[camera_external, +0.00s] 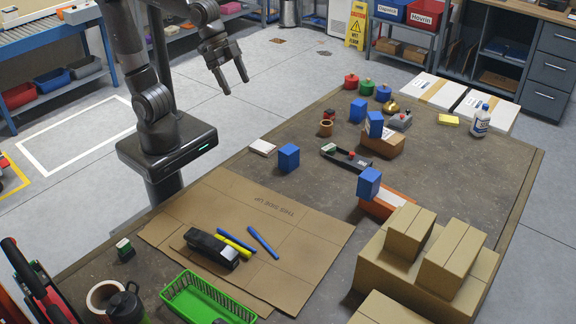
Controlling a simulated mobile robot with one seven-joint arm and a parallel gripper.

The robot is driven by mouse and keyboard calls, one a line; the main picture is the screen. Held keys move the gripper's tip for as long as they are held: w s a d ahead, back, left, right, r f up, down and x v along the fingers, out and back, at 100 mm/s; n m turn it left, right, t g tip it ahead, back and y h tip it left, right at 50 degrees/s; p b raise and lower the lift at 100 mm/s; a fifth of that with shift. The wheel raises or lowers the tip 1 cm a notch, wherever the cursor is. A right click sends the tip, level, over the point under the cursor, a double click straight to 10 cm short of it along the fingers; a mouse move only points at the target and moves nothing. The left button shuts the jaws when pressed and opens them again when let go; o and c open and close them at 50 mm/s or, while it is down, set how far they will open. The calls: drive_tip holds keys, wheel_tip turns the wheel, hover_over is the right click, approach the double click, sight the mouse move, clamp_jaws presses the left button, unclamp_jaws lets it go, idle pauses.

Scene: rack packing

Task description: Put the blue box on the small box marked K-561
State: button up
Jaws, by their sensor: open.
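Several blue boxes stand on the table. One blue box (289,158) is on bare tabletop left of the middle, and another blue box (358,110) is on the tabletop farther back. A third blue box (375,124) sits on a small brown carton (389,146) with a pale label. One more blue box (369,183) rests at the left end of an orange and white box (398,198). No K-561 marking is legible, so I cannot tell which box bears it. My gripper (234,82) is open and empty, raised left of the table and apart from all boxes.
Large cartons (376,261) stand at the front right. A flat cardboard sheet (302,221) holds pens and a black tool. A green basket (205,300) is at the front. The right tabletop is clear.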

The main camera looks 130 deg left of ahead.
drive_tip(key=s+d+f+m, duration=0.1)
drive_tip(key=s+d+f, duration=0.1)
drive_tip(key=s, duration=0.4)
drive_tip(key=s+d+f+m, duration=0.1)
drive_tip(key=s+d+f, duration=0.2)
drive_tip(key=s+d, duration=0.2)
drive_tip(key=shift+s+h, duration=0.3)
drive_tip(key=shift+s, duration=0.3)
